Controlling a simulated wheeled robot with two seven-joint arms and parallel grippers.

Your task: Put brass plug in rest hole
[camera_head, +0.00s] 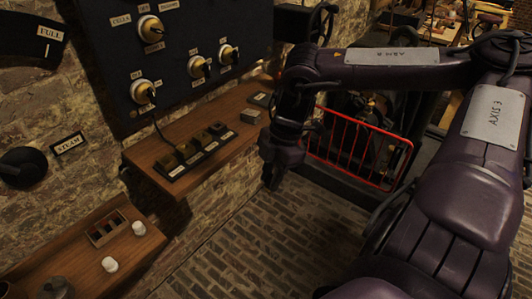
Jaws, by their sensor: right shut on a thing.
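My right gripper (272,180) hangs in front of the right part of the wooden wall shelf, pointing down, over the brick floor. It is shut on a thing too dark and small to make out. A dark panel (185,75) on the wall carries several brass-coloured knobs or plugs on white discs, one at lower left (143,92). I cannot tell which is the brass plug or where the rest hole is. My left gripper is not in view.
A lower wooden shelf (150,243) at bottom left holds a slotted block (107,228) and two white knobs (110,264). A red rail (360,125) stands behind my right arm. A small grey block (251,116) is at the shelf's right end. The floor (235,240) is clear.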

